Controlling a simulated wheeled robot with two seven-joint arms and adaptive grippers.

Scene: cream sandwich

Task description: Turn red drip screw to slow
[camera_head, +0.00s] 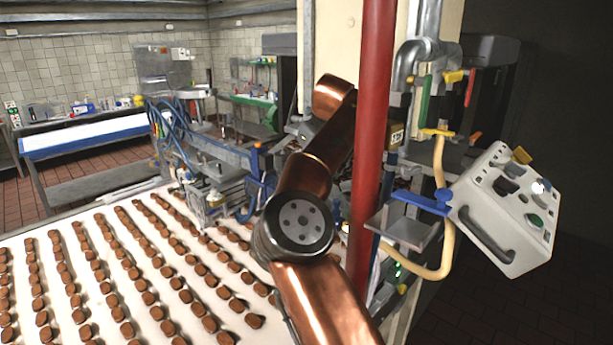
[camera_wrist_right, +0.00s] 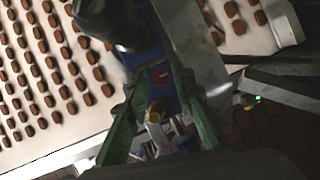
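I cannot make out the red drip screw for certain in either view. A small reddish mark (camera_wrist_right: 162,75) shows on a blue part of the machine in the right wrist view, but it is too small to name. My right gripper (camera_wrist_right: 156,78) has two green fingers spread apart, with a blue machine part and a pale, yellowish fitting (camera_wrist_right: 155,130) showing between them. I cannot tell how far these parts are from the fingers. In the head view my copper arm hides part of the machine, and no gripper shows clearly. My left gripper is out of view.
A white conveyor (camera_head: 20,250) carries rows of brown biscuits at the left. A red vertical pipe (camera_head: 372,130) stands close to my arm. A grey control box (camera_head: 510,205) with knobs and a handle is at the right. A blue-edged table (camera_head: 85,140) stands behind.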

